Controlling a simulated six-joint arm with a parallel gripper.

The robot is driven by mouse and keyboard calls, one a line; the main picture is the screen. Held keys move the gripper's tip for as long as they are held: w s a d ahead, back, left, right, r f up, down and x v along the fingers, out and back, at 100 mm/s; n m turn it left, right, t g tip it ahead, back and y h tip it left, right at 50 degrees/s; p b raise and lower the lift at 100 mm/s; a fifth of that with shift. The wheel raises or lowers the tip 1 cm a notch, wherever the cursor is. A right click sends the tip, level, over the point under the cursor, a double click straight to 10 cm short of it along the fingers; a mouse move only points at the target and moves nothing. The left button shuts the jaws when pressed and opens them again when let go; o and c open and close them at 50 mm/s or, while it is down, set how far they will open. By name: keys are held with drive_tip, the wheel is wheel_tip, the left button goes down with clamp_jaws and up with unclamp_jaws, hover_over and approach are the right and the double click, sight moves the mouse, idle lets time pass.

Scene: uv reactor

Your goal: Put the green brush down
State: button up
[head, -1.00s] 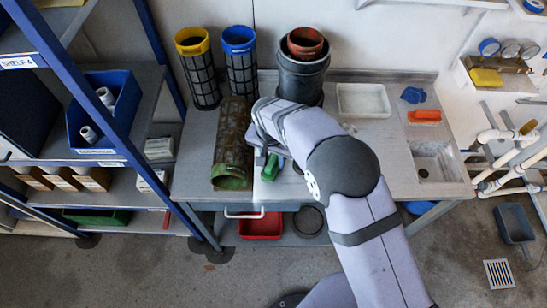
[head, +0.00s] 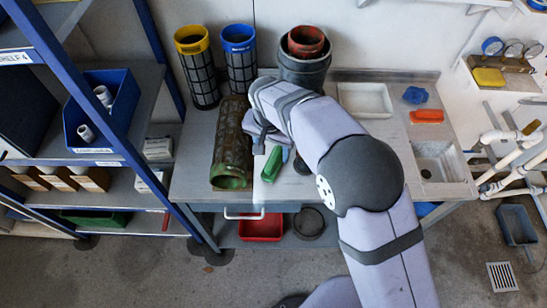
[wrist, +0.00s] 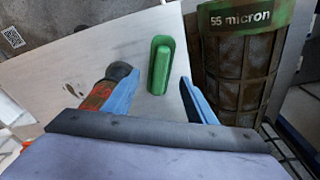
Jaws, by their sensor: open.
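The green brush (head: 271,164) lies on the workbench, to the right of the green-rimmed mesh filter cylinder. In the wrist view the brush (wrist: 160,66) lies flat, just beyond the gap between my fingertips. My gripper (wrist: 158,88) is open, with one blue finger on each side of the gap and nothing between them. In the head view my wrist hides most of the gripper, just above the brush. The brush's underside is hidden.
The dirty "55 micron" filter cylinder (wrist: 240,65) lies close by my right finger. A red-and-black tool (wrist: 100,95) is beside my left finger. Yellow-rimmed (head: 197,65) and blue-rimmed (head: 240,60) filters, plus a grey bucket (head: 304,72), stand at the back. A white tray (head: 366,99) is right.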

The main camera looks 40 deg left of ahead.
sight(272, 162)
wheel_tip(272, 162, up, 6)
drive_tip(key=b, duration=0.1)
drive_tip(key=shift+s+d+r, duration=0.15)
drive_tip(key=shift+s+r, duration=0.1)
drive_tip(key=shift+s, duration=0.1)
idle(0.3)
